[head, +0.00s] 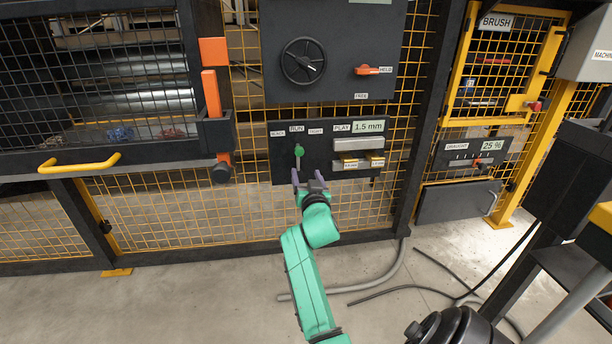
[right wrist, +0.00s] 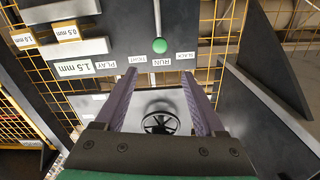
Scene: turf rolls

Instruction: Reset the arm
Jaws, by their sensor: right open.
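My right gripper (head: 309,176) is at the end of a green arm, in front of the lower edge of a dark control panel (head: 318,166). Its two purple fingers are apart, with nothing between them. In the right wrist view the open fingers (right wrist: 159,76) point toward the panel, which appears upside down. A green-knobbed lever (head: 298,150) stands at the RUN label, just above the fingertips; its green knob (right wrist: 159,46) also shows in the right wrist view, apart from the fingers. My left gripper is not in view.
Two yellow-faced blocks (head: 362,162) sit below the PLAY display. Yellow mesh fencing and dark posts surround the panels. Grey hoses (head: 392,272) lie on the floor.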

